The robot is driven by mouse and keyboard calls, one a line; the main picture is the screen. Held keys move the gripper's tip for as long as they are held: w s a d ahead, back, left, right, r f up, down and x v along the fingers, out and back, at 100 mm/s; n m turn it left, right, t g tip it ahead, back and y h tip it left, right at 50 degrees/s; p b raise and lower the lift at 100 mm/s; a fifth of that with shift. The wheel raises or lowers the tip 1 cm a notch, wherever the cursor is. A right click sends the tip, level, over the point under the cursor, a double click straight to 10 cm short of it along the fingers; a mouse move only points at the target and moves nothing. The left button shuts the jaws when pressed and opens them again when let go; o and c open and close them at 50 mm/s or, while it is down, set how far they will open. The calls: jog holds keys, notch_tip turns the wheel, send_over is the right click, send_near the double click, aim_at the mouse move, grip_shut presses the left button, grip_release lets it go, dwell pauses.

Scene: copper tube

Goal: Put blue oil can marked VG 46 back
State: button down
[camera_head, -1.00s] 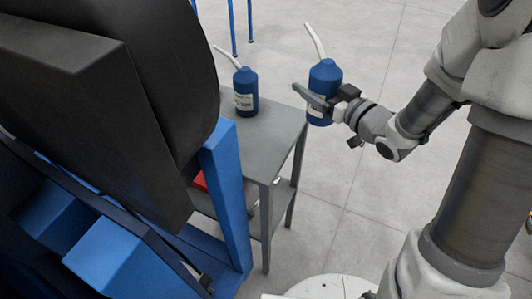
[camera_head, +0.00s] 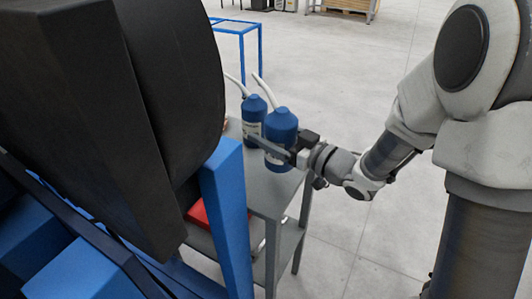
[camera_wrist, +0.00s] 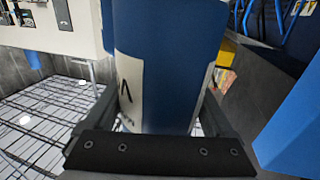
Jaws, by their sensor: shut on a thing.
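My gripper (camera_head: 284,154) is shut around a blue oil can (camera_head: 281,130) with a pale spout and a white label. The can is upright over the grey table (camera_head: 262,190); I cannot tell whether its base touches the top. In the wrist view the blue can (camera_wrist: 175,60) fills the space between the two fingers, with part of its white label and dark marks showing. A second blue can (camera_head: 253,108) with a pale spout stands on the table just behind and left of the held one. Neither label can be read.
A large black machine part (camera_head: 80,110) and a blue frame post (camera_head: 224,205) stand close on the left of the table. A red object (camera_head: 199,212) is below the tabletop. A blue-framed stand (camera_head: 238,28) is behind. Floor right of the table is clear.

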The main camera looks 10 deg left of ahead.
jog(key=shift+w+a+f+b, duration=0.1)
jog(key=shift+a+f+b, duration=0.15)
jog(key=shift+f, duration=0.55)
jog(key=shift+w+a+f+b, duration=0.1)
jog(key=shift+a+f+b, duration=0.15)
jog(key=shift+f, duration=0.5)
jog(key=shift+w+a+f+b, duration=0.1)
jog(key=shift+a+f+b, duration=0.15)
jog(key=shift+f, duration=0.55)
jog(key=shift+f, duration=0.2)
grip_release()
jog(key=shift+d, duration=0.1)
